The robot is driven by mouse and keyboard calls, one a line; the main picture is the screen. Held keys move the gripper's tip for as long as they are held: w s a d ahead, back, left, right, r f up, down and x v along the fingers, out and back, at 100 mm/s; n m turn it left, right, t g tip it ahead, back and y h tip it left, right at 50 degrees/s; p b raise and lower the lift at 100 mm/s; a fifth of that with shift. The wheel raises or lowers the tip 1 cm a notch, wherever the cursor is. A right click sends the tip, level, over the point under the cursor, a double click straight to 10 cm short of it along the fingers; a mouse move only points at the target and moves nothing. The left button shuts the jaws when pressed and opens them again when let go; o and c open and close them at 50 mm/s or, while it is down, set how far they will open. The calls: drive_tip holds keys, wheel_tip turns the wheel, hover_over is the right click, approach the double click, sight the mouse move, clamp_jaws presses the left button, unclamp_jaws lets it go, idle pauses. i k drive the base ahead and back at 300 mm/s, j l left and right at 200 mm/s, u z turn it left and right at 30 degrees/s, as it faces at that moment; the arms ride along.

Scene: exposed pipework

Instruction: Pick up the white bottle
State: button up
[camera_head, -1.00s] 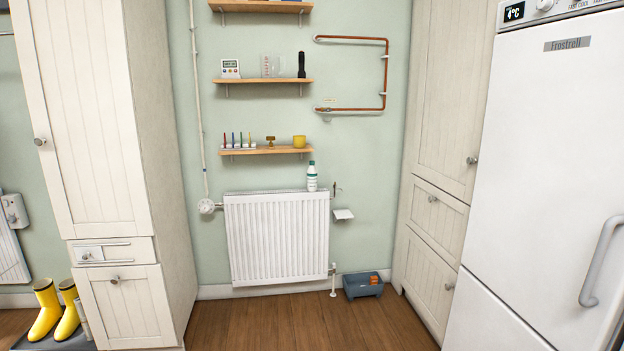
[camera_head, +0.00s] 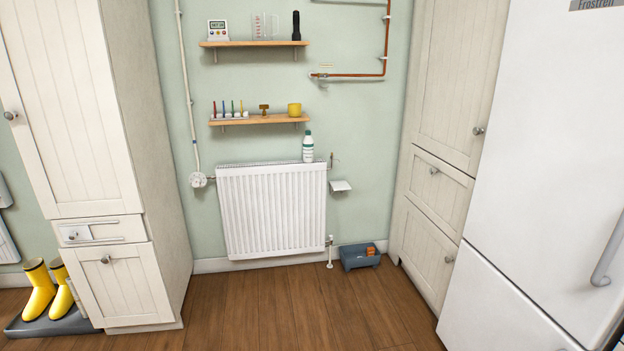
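The white bottle (camera_head: 308,147) has a green cap and stands upright on top of the right end of the white radiator (camera_head: 272,211), just below the lowest visible shelf. Its label shows some green; the print is too small to read. My gripper is not in view.
Wooden floor (camera_head: 290,307) lies clear in front of the radiator. A tall cabinet (camera_head: 75,110) stands at left, drawers (camera_head: 433,204) and a white fridge (camera_head: 545,190) at right. A small white ledge (camera_head: 340,186), pipe valves and a blue-grey bin (camera_head: 359,257) are right of the radiator. Shelves (camera_head: 258,121) hang above.

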sight(307, 142)
drive_tip(key=i+u, duration=0.15)
drive_tip(key=i, duration=1.65)
drive_tip(key=i+u, duration=0.1)
drive_tip(key=i, duration=0.35)
drive_tip(key=i+l+u, duration=0.15)
drive_tip(key=i, duration=0.35)
drive_tip(key=i+u, duration=0.1)
drive_tip(key=i, duration=0.35)
drive_tip(key=i+l+u, duration=0.15)
drive_tip(key=i, duration=0.3)
drive_tip(key=i+l+u, duration=0.25)
drive_tip(key=i, duration=0.15)
